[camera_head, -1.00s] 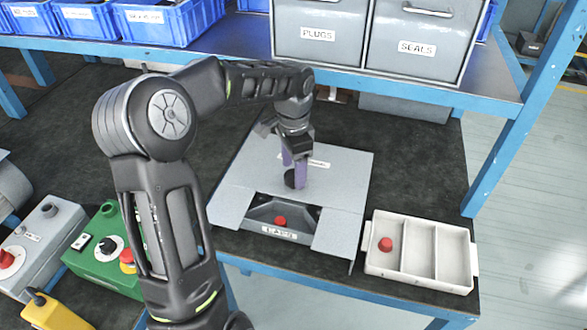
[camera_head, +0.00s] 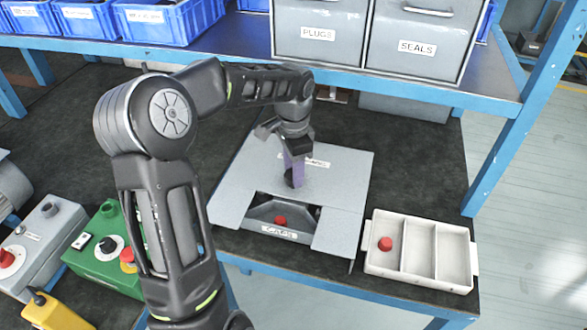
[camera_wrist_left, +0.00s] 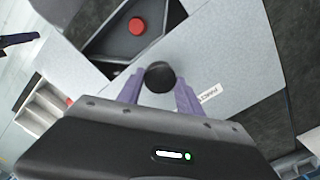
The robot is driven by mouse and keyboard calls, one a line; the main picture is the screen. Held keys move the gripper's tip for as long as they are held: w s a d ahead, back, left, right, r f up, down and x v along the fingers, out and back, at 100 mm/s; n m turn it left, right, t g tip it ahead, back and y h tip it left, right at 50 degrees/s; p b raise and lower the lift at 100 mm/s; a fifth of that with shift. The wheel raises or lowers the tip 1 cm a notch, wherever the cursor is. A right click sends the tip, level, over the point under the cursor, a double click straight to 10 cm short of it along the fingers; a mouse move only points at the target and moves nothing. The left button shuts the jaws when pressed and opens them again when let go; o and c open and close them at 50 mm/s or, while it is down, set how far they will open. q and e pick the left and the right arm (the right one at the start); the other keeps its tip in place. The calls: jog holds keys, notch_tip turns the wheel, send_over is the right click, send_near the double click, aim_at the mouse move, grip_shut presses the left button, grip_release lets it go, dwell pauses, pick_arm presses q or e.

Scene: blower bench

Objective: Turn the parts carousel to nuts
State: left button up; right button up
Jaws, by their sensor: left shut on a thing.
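The parts carousel (camera_head: 338,193) is a grey flat-topped housing on the bench with a window at its front. In the window lies a dark compartment with a red round part (camera_head: 281,220) and a front label too blurred to read. A black round knob (camera_head: 289,181) stands on the top plate; it also shows in the wrist view (camera_wrist_left: 160,77). My left gripper (camera_head: 294,175) points down and is shut on the knob, a purple finger on either side. At the wrist view's left edge, a dark and purple piece (camera_wrist_left: 18,40) looks like part of my right gripper.
A white three-compartment tray (camera_head: 474,262) with a red part (camera_head: 385,243) stands right of the carousel. A green control box (camera_head: 95,270) and a grey one (camera_head: 45,245) are at left. Grey bins marked PLUGS (camera_head: 318,35) and SEALS (camera_head: 417,48) stand on the shelf behind.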

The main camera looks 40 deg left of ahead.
pick_arm(q)
grip_shut()
jog(key=shift+n, duration=0.5)
jog(key=shift+n+b, duration=0.45)
jog(key=shift+n, duration=3.55)
jog(key=shift+n+b, duration=0.35)
jog(key=shift+n, duration=4.25)
jog(key=o, duration=1.1)
grip_release()
